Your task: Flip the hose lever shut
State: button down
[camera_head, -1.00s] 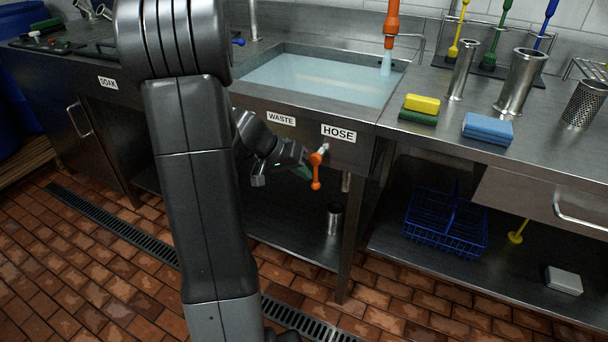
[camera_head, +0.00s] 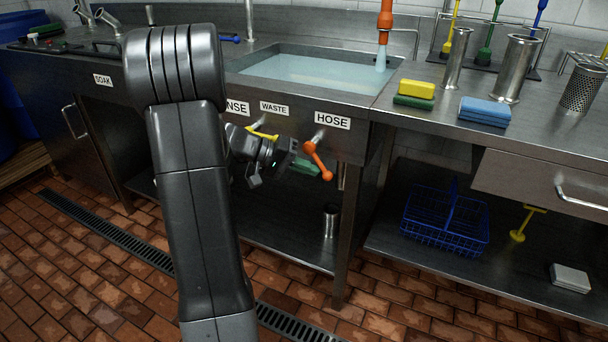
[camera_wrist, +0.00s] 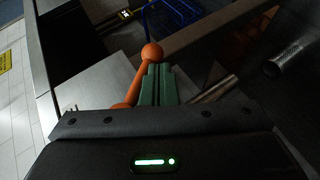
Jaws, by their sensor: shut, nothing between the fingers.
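The orange hose lever (camera_head: 318,160) hangs from its valve under the HOSE label (camera_head: 332,120). It slants, with its ball end down and to the right. In the wrist view the lever (camera_wrist: 137,78) runs up to its orange ball end, just left of my gripper's green fingers. My gripper (camera_head: 305,167) is shut and empty, with its fingers close beside the lever on its left in the head view. I cannot tell whether they touch it. The orange hose nozzle (camera_head: 386,14) hangs over the basin, and a pale stream (camera_head: 382,58) runs from it into the water.
A yellow lever (camera_head: 262,134) under the WASTE label (camera_head: 274,108) is close above my wrist. A table leg (camera_head: 348,240) stands right of the lever. A blue basket (camera_head: 445,225) and a steel cup (camera_head: 331,221) are on the lower shelves.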

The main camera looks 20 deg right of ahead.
jog(key=shift+s+d+r+n+g+h+b, duration=0.35)
jog(key=shift+s+d+g+h+b, duration=0.15)
jog(key=shift+h, duration=0.2)
jog(key=shift+s+d+r+n+g+h+b, duration=0.3)
jog(key=shift+s+r+n+g+h+b, duration=0.1)
jog(key=shift+s+h+b, duration=0.25)
dwell(1.1)
jog(key=w+a+f, duration=0.4)
jog(key=a, duration=0.6)
jog(key=shift+a+f, duration=0.25)
jog(key=shift+f, duration=0.15)
jog(key=shift+w, duration=0.1)
